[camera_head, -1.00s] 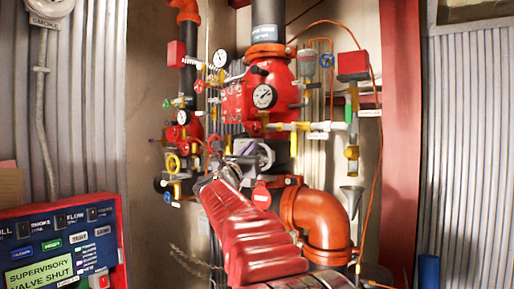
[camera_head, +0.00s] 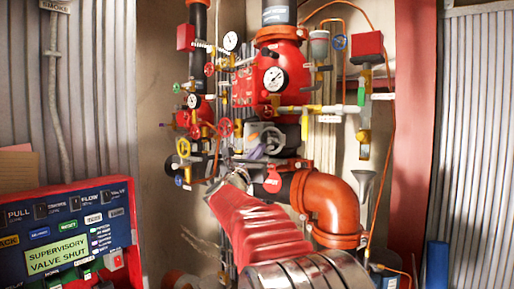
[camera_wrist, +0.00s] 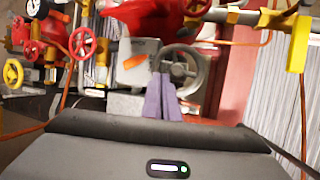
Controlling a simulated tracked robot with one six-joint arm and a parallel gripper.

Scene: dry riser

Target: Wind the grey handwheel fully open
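The grey handwheel (camera_wrist: 180,70) is a spoked ring on a grey box with an orange mark, in the upper middle of the wrist view. It also shows in the head view (camera_head: 272,140), partly hidden, among the red valves. My gripper (camera_wrist: 161,76) has two purple fingers lying close together, with the tips over the wheel's lower left rim. In the head view my gripper (camera_head: 256,152) is small, just left of and below the wheel. The fingers look shut; I cannot tell whether they touch the wheel or have rim between them.
Red handwheels (camera_wrist: 82,42) and a yellow handwheel (camera_wrist: 13,72) are on the left. A yellow-handled valve (camera_wrist: 299,44) is at the upper right. A large orange elbow pipe (camera_head: 335,205) stands right of my arm. An alarm panel (camera_head: 60,240) reads "SUPERVISORY VALVE SHUT".

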